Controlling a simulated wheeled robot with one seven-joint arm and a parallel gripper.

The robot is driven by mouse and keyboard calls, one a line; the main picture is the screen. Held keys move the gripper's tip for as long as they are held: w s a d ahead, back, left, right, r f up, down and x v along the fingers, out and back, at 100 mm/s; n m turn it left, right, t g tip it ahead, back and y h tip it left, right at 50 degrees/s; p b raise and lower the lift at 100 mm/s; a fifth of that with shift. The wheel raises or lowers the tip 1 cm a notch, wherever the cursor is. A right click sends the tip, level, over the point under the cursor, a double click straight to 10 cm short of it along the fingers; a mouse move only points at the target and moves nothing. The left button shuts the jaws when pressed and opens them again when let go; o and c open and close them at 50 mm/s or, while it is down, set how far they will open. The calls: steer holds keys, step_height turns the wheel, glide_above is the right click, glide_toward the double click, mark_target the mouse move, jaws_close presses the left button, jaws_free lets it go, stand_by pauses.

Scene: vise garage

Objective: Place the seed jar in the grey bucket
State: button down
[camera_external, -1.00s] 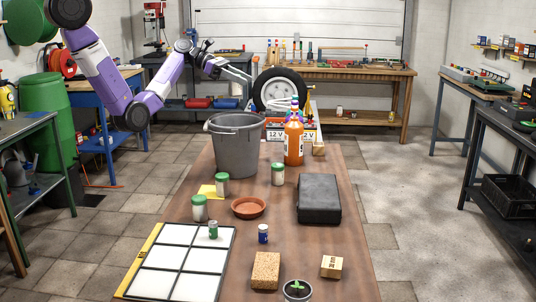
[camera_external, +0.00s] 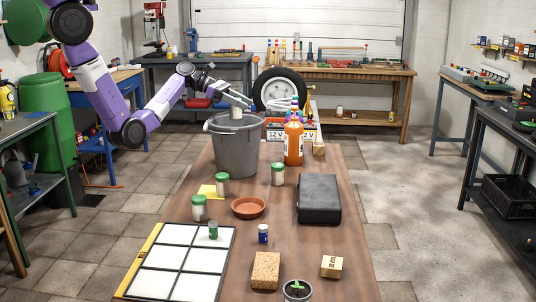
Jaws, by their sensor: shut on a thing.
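The grey bucket (camera_external: 236,148) stands upright at the far left of the brown table, its rim open at the top. My gripper (camera_external: 244,104) reaches in from the upper left, and its fingers are over the bucket's mouth. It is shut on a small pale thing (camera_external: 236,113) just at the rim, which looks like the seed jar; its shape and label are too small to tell. I cannot tell how far it is below the rim.
Green-lidded jars stand near the bucket, one (camera_external: 222,185) beside a yellow note and another (camera_external: 278,174) to the right. An orange bottle (camera_external: 294,140) stands right of the bucket. A terracotta saucer (camera_external: 249,208) and black case (camera_external: 319,199) lie nearer.

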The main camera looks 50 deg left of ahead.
step_height(320, 180, down, 2)
steer(key=shift+f+b, duration=0.1)
steer(key=shift+b, duration=0.9)
steer(key=c, duration=0.7)
jaws_free()
steer(key=shift+c, duration=0.2)
step_height(320, 180, up, 7)
steer(key=p, duration=0.7)
